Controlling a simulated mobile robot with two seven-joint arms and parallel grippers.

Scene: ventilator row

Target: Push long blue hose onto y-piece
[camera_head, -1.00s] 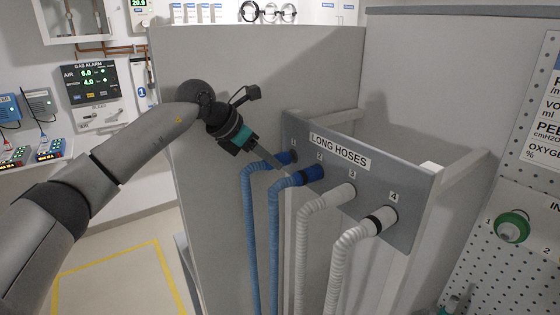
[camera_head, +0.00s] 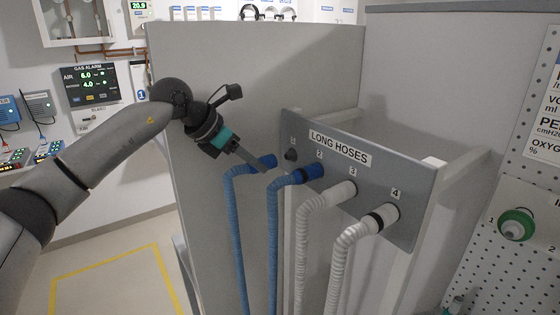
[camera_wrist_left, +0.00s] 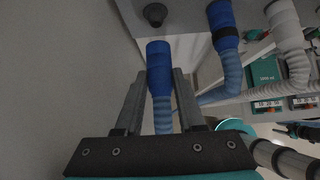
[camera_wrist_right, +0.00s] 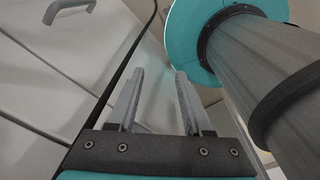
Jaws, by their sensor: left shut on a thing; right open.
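My left gripper (camera_head: 257,166) is shut on the blue cuff of a long blue hose (camera_head: 232,215), just left of the LONG HOSES panel (camera_head: 425,170). In the left wrist view the cuff (camera_wrist_left: 158,60) sits between the fingers, its open end apart from the dark peg (camera_wrist_left: 155,14) ahead. That bare peg, number 1, also shows in the head view (camera_head: 291,155). A second blue hose (camera_head: 273,235) hangs on peg 2. My right gripper (camera_wrist_right: 158,85) is open and empty. I cannot make out the y-piece.
Two white hoses (camera_head: 303,250) hang on pegs 3 and 4. A perforated board (camera_head: 490,235) with a green-ringed port (camera_head: 516,224) stands at the right. A grey partition (camera_head: 210,110) is behind my left gripper. In the right wrist view, a drawer front (camera_wrist_right: 50,80) is at left.

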